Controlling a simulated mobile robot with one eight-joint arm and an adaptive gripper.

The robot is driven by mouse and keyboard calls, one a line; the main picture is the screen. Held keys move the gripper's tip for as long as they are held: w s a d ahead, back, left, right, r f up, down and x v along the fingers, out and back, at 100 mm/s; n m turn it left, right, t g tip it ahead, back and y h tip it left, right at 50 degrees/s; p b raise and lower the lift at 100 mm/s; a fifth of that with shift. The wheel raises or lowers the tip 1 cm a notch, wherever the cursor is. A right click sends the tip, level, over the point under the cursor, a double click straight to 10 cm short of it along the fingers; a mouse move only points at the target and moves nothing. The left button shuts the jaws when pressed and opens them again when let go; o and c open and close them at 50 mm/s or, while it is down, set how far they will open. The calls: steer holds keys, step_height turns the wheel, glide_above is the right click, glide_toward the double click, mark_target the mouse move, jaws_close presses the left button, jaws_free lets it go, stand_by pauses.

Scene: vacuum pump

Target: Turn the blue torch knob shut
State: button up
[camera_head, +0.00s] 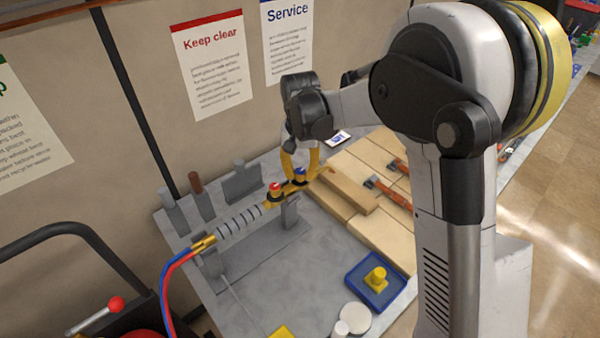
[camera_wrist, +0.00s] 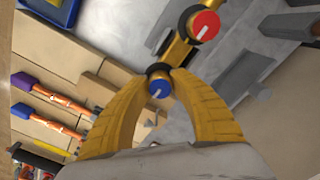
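The gold torch (camera_head: 250,215) lies in a grey rest on the workbench, with red and blue hoses at its rear end. The blue knob (camera_head: 299,173) is near its front; in the wrist view the blue knob (camera_wrist: 159,89) has a white line on its face. The red knob (camera_head: 274,188) sits behind it and shows at the top of the wrist view (camera_wrist: 203,25). My gripper (camera_head: 300,170) points down over the torch. In the wrist view its yellow fingers (camera_wrist: 162,80) flank the blue knob, tips close to its sides. Whether they touch it is unclear.
A blue tray (camera_head: 350,278) with a yellow part stands at the front right. Wooden boards (camera_head: 352,205) and red-handled tools (camera_head: 388,190) lie right of the torch. Grey upright blocks (camera_head: 241,182) stand behind it. Bare grey bench (camera_head: 290,285) lies in front.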

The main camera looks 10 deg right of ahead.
mark_target(300, 171)
steer(key=o, duration=0.4)
steer(key=shift+c, duration=0.2)
step_height(300, 171, up, 12)
steer(key=shift+s, duration=0.1)
stand_by(0.4)
